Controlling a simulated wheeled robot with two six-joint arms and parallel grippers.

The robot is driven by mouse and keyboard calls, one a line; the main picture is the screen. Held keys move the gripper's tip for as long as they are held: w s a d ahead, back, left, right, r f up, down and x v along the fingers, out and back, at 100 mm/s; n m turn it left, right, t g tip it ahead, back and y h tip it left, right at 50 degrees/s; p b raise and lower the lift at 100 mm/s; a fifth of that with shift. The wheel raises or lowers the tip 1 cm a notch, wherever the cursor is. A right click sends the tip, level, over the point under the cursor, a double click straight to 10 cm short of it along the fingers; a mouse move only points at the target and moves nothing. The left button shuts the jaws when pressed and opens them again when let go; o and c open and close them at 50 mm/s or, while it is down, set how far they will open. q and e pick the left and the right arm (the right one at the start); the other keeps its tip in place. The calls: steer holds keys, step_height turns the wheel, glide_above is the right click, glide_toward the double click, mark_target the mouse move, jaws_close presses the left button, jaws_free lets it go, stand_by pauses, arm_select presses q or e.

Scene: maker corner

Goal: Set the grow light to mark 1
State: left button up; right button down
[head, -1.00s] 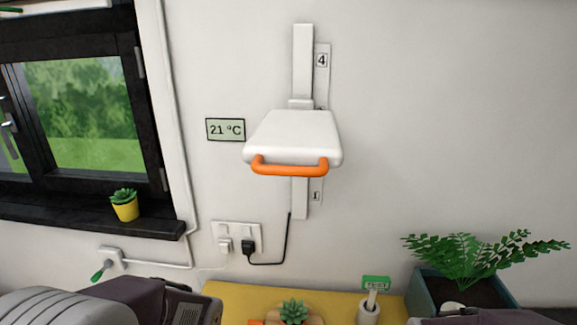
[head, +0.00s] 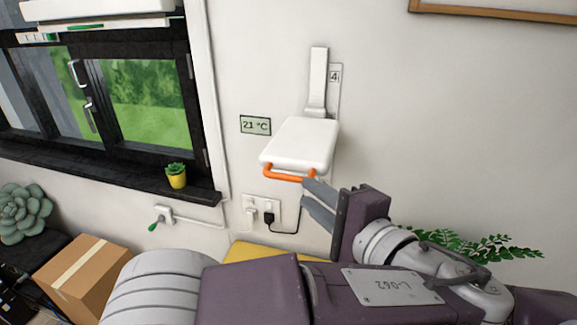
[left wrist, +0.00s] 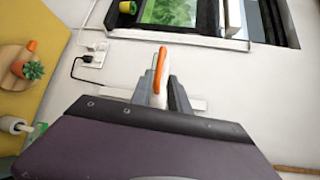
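The grow light (head: 302,143) is a white lamp head on a vertical white rail (head: 318,80), with an orange handle (head: 289,173) along its front lower edge. Mark 4 (head: 334,76) shows beside the rail's top; the lower marks are hidden behind the lamp and gripper. My left gripper (head: 309,195) has its two grey fingers apart, close to the handle's right end. In the left wrist view the orange handle (left wrist: 159,70) shows edge-on, in line with the gap between the fingers (left wrist: 160,92); I cannot tell whether they touch it. My right gripper is out of view.
A socket panel (head: 262,210) with a black plug and cable is below the lamp. A temperature display (head: 255,125) hangs left of it. The window sill holds a yellow-potted plant (head: 176,176). A fern (head: 470,243) is at lower right, and a cardboard box (head: 85,272) at lower left.

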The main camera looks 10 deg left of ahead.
mark_target(291, 179)
arm_select(q)
steer(key=p+x, duration=0.2)
steer(key=x, duration=0.7)
steer(key=shift+s+d, duration=0.1)
steer(key=shift+d, duration=0.05)
jaws_close()
steer(key=shift+r, duration=0.1)
stand_by(1.0)
